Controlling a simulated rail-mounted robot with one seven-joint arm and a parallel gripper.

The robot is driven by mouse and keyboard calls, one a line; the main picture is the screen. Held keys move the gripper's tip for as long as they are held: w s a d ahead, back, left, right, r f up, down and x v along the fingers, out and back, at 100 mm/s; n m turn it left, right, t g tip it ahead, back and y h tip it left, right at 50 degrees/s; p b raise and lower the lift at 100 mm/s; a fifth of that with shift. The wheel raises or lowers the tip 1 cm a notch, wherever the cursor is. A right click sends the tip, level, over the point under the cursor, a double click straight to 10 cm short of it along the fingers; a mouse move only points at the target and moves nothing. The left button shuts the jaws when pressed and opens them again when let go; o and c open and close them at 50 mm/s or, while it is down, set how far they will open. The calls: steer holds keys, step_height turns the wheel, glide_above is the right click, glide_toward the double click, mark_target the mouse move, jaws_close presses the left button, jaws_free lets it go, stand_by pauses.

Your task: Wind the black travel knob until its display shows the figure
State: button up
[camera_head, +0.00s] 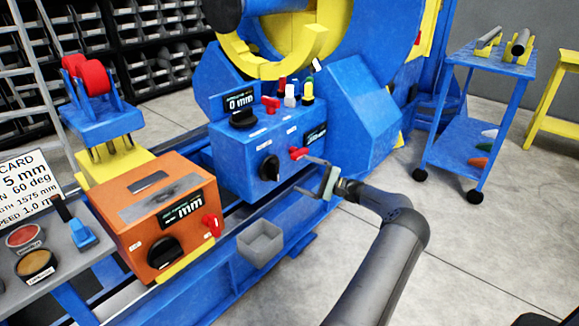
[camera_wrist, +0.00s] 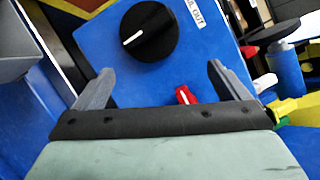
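My gripper (camera_head: 306,175) is open and empty in front of the blue control box (camera_head: 228,150); its two fingers stand apart in the wrist view (camera_wrist: 160,76). A black knob (camera_head: 270,168) is on the box front, left of my fingertips. A black knob with a white pointer line (camera_wrist: 149,31) lies beyond the fingers in the wrist view, apart from them. Another black knob (camera_head: 243,119) sits under a display reading 0 mm (camera_head: 240,102). A second display (camera_head: 315,135) on the box front is too small to read. Which knob is named travel is not legible.
A red lever (camera_head: 299,153) is close to my fingers and also shows in the wrist view (camera_wrist: 184,96). An orange box (camera_head: 145,210) has a black knob (camera_head: 165,252) and a mm display (camera_head: 184,207). A grey bin (camera_head: 260,243) hangs below.

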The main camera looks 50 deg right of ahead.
steer(key=p+v, duration=0.1)
steer(key=v, duration=0.7)
steer(key=shift+f, duration=0.35)
steer(key=shift+w+a, duration=0.1)
